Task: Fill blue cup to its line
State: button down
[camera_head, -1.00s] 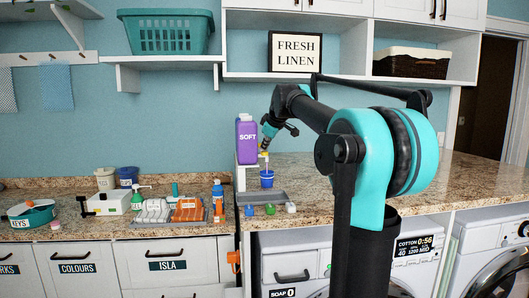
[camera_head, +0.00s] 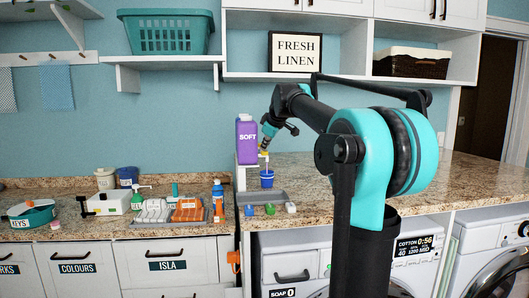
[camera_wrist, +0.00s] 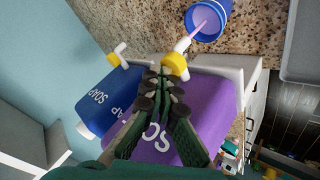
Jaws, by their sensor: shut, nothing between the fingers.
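A purple jug labelled SOFT (camera_head: 247,138) stands on a white stand; it also shows in the wrist view (camera_wrist: 215,105). Its tap has a yellow collar (camera_wrist: 175,66) and a white spout. A thin pinkish-purple stream runs from the spout into the blue cup (camera_wrist: 222,30). The cup stands upright below the tap in the head view (camera_head: 267,180). Pinkish-purple liquid shows inside it; I cannot make out its line. My gripper (camera_wrist: 167,76) is shut and empty, its fingertips at the yellow collar, seemingly against it. It is small in the head view.
A blue soap jug (camera_wrist: 108,98) with its own tap stands beside the purple one. A grey tray (camera_head: 262,198) with small coloured items sits at the counter's front edge. A tray (camera_head: 174,221) of cloths and an orange bottle (camera_head: 217,203) are left. The counter right is clear.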

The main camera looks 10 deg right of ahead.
jog(key=shift+r, duration=0.85)
jog(key=shift+r, duration=2.45)
jog(key=shift+s, duration=0.1)
